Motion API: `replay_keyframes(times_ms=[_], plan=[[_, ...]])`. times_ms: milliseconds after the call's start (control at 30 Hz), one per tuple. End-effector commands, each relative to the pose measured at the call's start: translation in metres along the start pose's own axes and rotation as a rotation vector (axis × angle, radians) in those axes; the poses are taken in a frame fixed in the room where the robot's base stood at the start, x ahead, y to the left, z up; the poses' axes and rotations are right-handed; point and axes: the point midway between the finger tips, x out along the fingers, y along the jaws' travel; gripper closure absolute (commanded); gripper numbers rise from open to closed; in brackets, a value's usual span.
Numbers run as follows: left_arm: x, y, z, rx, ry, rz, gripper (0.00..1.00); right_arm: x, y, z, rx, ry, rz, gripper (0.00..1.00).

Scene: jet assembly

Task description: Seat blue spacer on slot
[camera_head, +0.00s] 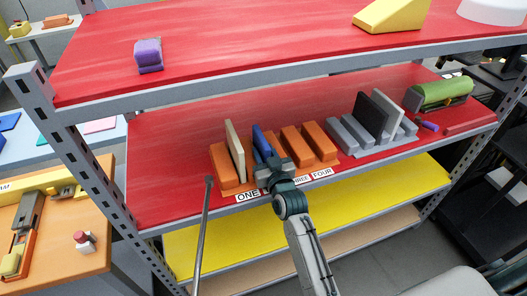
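The blue spacer (258,141) is a thin upright plate on the middle red shelf, at the second slot from the left among the orange blocks. A cream plate (235,150) stands upright in the orange block (222,166) above the label ONE (247,196). My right gripper (271,169) is at the near, lower end of the blue spacer and covers its base and the label there. Whether its fingers are closed on the spacer, and how deep the spacer sits, cannot be told. My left gripper is not in view.
More orange blocks (318,141) stand right of the spacer, above the label FOUR (322,173). Grey blocks with a black plate (370,115) and a green cylinder (442,92) stand farther right. The upper red shelf (250,45) overhangs. A thin grey rod (204,225) rises at the left.

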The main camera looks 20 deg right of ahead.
Motion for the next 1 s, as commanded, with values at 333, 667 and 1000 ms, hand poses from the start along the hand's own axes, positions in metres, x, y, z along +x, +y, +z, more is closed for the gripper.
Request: replay_keyframes(times_ms=[333, 667, 1000], plan=[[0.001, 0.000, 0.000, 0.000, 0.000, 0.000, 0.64, -0.001, 0.000, 0.001, 0.000, -0.001, 0.000, 0.57], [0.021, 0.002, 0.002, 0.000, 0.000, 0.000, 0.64, -0.051, 0.000, 0.005, 0.002, -0.001, 0.001, 0.57], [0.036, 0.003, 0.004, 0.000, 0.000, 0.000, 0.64, -0.103, 0.000, 0.002, 0.001, 0.000, 0.000, 0.57]])
